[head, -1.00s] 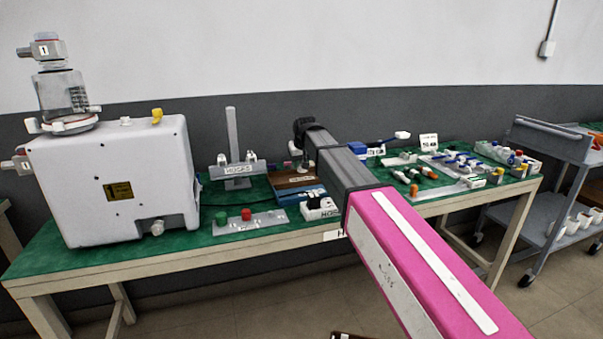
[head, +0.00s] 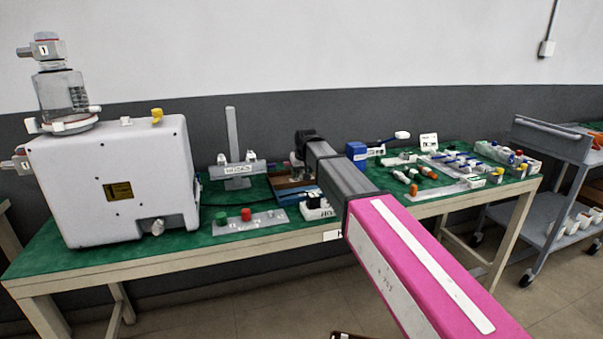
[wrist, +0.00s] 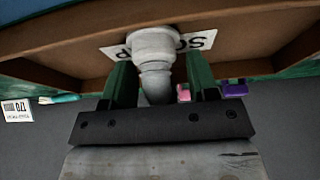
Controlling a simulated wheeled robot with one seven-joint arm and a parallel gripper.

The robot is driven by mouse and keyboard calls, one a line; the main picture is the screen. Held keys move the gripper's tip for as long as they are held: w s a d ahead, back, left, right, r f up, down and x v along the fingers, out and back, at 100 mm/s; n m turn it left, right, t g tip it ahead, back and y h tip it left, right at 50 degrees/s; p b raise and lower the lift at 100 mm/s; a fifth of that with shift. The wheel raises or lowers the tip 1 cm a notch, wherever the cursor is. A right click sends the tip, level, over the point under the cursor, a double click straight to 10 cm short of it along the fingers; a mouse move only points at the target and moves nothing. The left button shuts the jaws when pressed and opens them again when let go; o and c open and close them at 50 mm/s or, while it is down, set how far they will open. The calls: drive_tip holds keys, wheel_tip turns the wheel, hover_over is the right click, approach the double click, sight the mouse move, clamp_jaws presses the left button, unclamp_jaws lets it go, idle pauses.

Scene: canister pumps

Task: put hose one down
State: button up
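In the wrist view a pale grey stepped fitting (wrist: 153,48) sits between the two green fingers of my gripper (wrist: 156,80). The fingers appear to press on its sides. I cannot tell if it is the end of hose one; no hose length shows on it. In the head view my gripper (head: 297,163) is low over the brown tray (head: 285,182), mostly hidden by my arm. A stand labelled HOSES (head: 238,169) is to the left, with pale ends on its bar.
A large white canister unit (head: 110,190) fills the table's left. A plate with green and red caps (head: 245,222) lies in front of the stand. A blue block (head: 356,152) and several fittings stand to the right. A grey cart (head: 548,150) is beyond the table.

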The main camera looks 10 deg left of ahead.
drive_tip(key=v, duration=1.2)
drive_tip(key=shift+s, duration=0.1)
idle(1.3)
